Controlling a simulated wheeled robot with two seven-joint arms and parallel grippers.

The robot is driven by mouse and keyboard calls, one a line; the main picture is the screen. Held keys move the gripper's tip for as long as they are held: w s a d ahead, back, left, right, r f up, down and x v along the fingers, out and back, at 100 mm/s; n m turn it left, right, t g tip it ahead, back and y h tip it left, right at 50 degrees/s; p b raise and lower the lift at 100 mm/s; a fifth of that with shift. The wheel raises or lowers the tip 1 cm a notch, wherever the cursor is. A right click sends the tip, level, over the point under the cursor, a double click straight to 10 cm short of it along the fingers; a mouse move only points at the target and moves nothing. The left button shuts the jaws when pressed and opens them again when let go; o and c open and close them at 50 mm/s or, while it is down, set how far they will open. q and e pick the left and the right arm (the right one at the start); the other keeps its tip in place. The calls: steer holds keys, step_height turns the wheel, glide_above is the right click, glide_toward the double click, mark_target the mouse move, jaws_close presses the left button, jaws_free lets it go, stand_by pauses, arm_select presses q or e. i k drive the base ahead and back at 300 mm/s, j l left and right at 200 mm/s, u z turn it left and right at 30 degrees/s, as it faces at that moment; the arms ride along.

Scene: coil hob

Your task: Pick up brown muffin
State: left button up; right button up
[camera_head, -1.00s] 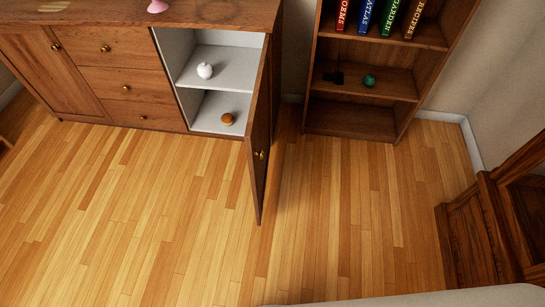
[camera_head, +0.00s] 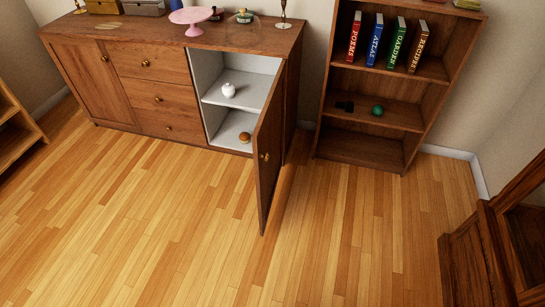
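The brown muffin (camera_head: 245,137) is a small round brown thing on the bottom shelf of the open white-lined compartment at the right end of the wooden sideboard (camera_head: 168,92). It sits near the front edge, just left of the open door (camera_head: 268,155). A white round object (camera_head: 228,90) sits on the shelf above. Neither of my grippers shows in the head view.
The open door juts out into the room. A bookshelf (camera_head: 365,150) with upright books, a dark object and a green ball (camera_head: 377,110) stands to the right. Dark wooden furniture (camera_head: 480,255) is at the lower right. The wood floor (camera_head: 130,220) in front is clear.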

mark_target(244, 137)
steer(key=i+j+z, duration=0.15)
steer(key=z, duration=0.6)
steer(key=i+j+z, duration=0.25)
steer(key=j+z, duration=0.2)
steer(key=j, duration=0.7)
steer(key=j+z, duration=0.4)
steer(key=j, duration=0.8)
